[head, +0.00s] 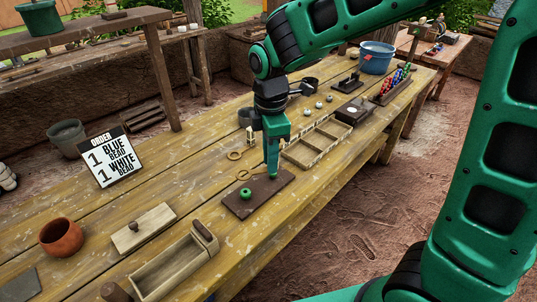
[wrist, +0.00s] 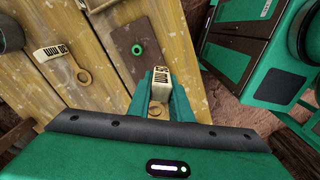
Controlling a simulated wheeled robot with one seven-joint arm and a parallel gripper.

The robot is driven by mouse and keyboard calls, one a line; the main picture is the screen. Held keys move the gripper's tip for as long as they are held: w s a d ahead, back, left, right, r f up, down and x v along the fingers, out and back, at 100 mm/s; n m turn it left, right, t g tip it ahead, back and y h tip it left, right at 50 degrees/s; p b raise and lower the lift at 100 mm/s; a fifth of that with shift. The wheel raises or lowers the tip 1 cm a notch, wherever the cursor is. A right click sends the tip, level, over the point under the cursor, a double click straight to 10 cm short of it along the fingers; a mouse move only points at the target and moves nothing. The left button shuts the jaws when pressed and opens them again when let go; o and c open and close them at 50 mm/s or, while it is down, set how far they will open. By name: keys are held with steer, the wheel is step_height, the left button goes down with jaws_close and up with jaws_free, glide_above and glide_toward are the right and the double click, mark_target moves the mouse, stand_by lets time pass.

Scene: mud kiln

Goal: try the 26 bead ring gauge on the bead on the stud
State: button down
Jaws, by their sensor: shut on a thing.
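My gripper (head: 272,174) is shut on a bead ring gauge, pinching its pale tag (wrist: 161,83). The tag's marking is too small to read.
A wooden slotted tray (head: 316,143) lies to the right, with loose pale beads beyond. A lid with a knob (head: 143,230), a long wooden box (head: 170,266) and a clay cup (head: 61,237) stand to the left. An order card (head: 110,160) asks for one blue and one white bead.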

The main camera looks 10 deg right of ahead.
steer(key=shift+s+f, duration=0.1)
steer(key=shift+f, duration=1.95)
steer(key=shift+f, duration=1.1)
stand_by(0.7)
stand_by(0.6)
steer(key=shift+r, duration=1.9)
